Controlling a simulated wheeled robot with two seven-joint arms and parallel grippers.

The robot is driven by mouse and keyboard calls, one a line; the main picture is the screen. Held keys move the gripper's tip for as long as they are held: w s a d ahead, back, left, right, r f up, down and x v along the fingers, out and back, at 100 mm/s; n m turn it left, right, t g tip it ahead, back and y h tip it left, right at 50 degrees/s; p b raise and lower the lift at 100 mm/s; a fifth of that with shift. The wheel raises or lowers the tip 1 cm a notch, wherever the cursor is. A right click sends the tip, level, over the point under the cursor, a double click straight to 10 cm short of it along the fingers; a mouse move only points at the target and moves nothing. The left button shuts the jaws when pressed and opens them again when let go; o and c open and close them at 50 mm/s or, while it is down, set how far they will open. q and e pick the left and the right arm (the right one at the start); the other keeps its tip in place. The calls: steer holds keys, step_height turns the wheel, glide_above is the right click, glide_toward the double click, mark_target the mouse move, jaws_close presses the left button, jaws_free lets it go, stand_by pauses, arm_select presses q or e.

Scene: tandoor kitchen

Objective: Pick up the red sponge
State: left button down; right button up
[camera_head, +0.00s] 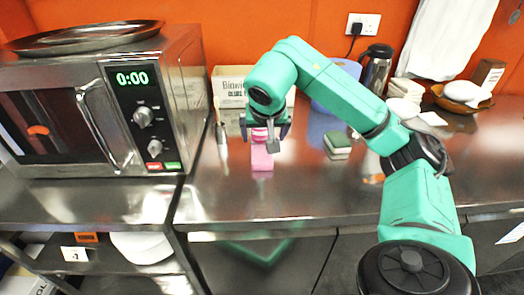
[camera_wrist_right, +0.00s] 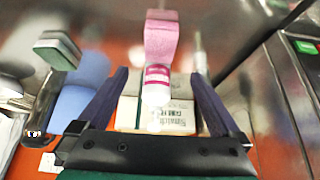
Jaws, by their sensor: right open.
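A pink block-shaped thing, which I take to be the red sponge (camera_head: 262,158), stands on the steel counter just below my right gripper (camera_head: 265,133). In the right wrist view the pink sponge (camera_wrist_right: 160,38) is beyond the fingertips of my right gripper (camera_wrist_right: 159,74). A pink-and-white banded item (camera_wrist_right: 156,86) shows between the open fingers in that view, beside the sponge. The gripper is open, and I see no grip on the sponge. Its arm partly covers the area behind. My left gripper is not in view.
A green-and-white sponge (camera_head: 338,146) is to the right. A cardboard box (camera_head: 230,87) stands behind the gripper, with a slim bottle (camera_head: 222,139) at left. A microwave (camera_head: 95,105) stands left. A flask (camera_head: 376,70) and stacked white items (camera_head: 404,92) are at the back. The front counter is clear.

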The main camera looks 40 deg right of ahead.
glide_toward(262, 154)
steer(key=p+x, duration=0.1)
steer(key=x, duration=0.8)
steer(key=shift+f, duration=0.2)
steer(key=shift+c, duration=1.2)
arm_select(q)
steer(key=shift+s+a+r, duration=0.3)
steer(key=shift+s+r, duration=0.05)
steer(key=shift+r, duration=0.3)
arm_select(e)
steer(key=c, duration=0.9)
